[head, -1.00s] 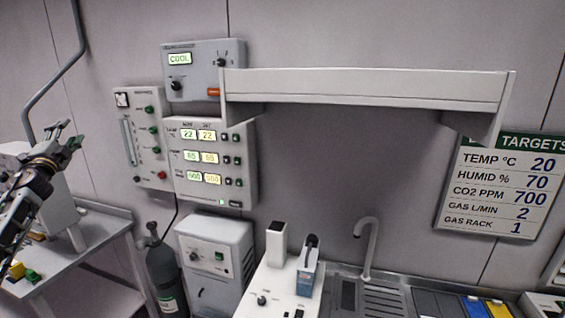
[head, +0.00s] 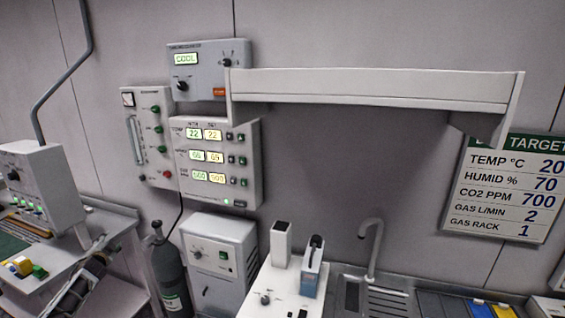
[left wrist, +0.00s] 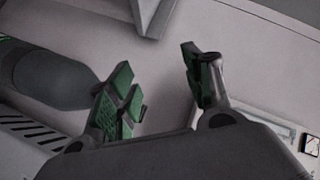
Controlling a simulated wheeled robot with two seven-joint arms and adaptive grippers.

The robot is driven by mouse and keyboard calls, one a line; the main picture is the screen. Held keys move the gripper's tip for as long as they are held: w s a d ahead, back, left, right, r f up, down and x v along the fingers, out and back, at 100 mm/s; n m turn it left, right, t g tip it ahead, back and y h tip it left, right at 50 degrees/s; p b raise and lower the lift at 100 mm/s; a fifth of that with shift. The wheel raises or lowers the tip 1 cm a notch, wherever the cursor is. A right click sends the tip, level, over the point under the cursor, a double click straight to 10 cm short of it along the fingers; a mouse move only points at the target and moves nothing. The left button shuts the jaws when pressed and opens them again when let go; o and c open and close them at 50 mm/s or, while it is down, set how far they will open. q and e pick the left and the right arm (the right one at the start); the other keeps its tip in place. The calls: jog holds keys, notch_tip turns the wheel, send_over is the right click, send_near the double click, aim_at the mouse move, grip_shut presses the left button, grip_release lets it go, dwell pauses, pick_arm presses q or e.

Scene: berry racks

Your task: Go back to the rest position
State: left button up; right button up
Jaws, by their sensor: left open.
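My left gripper (left wrist: 157,78) is open in the left wrist view. Its two green-padded fingers stand apart with nothing between them. In the head view, what seems to be part of my left arm shows low at the left edge, in front of the steel bench (head: 112,222). The exact pose of its fingers is hard to make out there. My right gripper is in neither view.
Wall control panels (head: 218,165) and a white shelf (head: 370,88) are ahead. A grey gas cylinder (head: 170,272) and a white cabinet (head: 222,250) stand right of the bench. A sink tap (head: 371,245) and a targets board (head: 505,190) are further right.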

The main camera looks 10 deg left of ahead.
pick_arm(q)
jog(key=s+d+f+n+g+h, duration=0.1)
jog(key=s+d+f, duration=0.2)
jog(key=f, duration=0.5)
jog(key=s+d+f+g+h, duration=0.15)
jog(key=d+f, duration=0.25)
jog(key=f, duration=0.5)
jog(key=s+d+f+n+g, duration=0.1)
jog(key=s+d+f, duration=0.25)
jog(key=f, duration=0.45)
jog(key=s+d+f+g+h, duration=0.1)
jog(key=s+d+f, duration=0.55)
jog(key=f, duration=0.25)
jog(key=s+d+f+g+h, duration=0.2)
jog(key=s+d+f, duration=0.4)
jog(key=d+f, duration=0.3)
jog(key=s+d+f+g+h, duration=0.1)
jog(key=s+d+f, duration=0.6)
jog(key=s+d, duration=0.35)
jog(key=s+d+f+g+h, duration=0.2)
jog(key=s+d+f, duration=0.5)
jog(key=s+d, duration=0.4)
jog(key=s+d+f+g, duration=0.1)
jog(key=s+d+f, duration=0.1)
jog(key=s+d, duration=0.9)
jog(key=shift+s+d+f+g+h, duration=0.2)
jog(key=shift+s+f+g+h, duration=0.2)
jog(key=shift+s, duration=0.7)
jog(key=shift+c, duration=0.2)
